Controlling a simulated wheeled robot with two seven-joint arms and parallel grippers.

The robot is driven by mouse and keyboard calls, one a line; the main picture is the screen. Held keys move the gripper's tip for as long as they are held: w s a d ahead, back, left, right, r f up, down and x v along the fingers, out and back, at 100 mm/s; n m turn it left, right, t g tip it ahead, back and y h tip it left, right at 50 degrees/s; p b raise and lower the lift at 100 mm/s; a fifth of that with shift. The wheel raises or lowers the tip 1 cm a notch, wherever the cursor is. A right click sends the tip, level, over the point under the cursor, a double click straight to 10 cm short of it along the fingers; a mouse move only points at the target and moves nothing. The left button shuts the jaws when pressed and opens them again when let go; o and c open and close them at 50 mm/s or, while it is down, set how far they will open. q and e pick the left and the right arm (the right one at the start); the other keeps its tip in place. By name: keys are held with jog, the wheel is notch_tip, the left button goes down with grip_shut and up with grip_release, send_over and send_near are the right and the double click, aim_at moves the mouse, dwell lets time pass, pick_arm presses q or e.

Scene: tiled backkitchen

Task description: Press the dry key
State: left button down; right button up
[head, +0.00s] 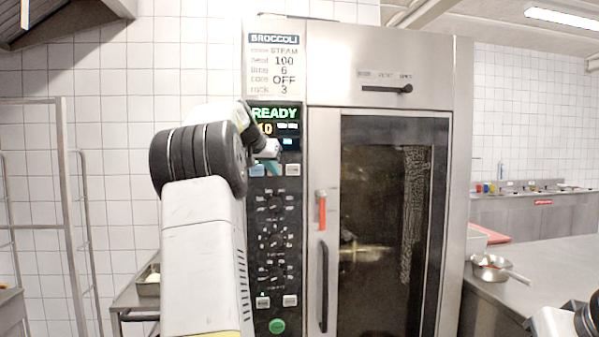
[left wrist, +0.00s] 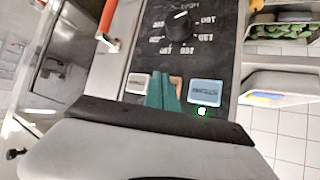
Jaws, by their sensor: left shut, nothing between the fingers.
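The tall steel oven has a black control panel (head: 275,240) with a row of mode keys under its display. My left gripper (left wrist: 163,93) is shut and empty, its teal fingertips at this row. In the left wrist view, a blue key (left wrist: 206,92) is right of the fingers and a white key (left wrist: 138,85) is left. A brownish-orange key (left wrist: 176,82) between them is mostly hidden behind the fingers. The key labels are too small to read, so I cannot tell which is dry. I cannot tell whether the fingertips touch a key. My right gripper is out of view.
The display (head: 275,114) reads READY. A card (head: 273,70) above says BROCCOLI, STEAM. Dials (head: 276,241) sit below the keys. The oven door (head: 323,280) is shut. A counter with a pan (head: 490,268) stands right.

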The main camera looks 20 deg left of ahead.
pick_arm(q)
jog(key=shift+w+a, duration=0.3)
jog(key=shift+w, duration=0.15)
dwell(0.7)
dwell(0.4)
jog(key=shift+s+d, duration=0.45)
jog(key=shift+s, duration=0.25)
jog(key=shift+s+d, duration=0.45)
jog(key=shift+s, duration=0.25)
jog(key=shift+s+d, duration=0.4)
jog(key=shift+s, duration=0.35)
jog(key=shift+s+d, duration=0.45)
jog(key=shift+s, duration=0.25)
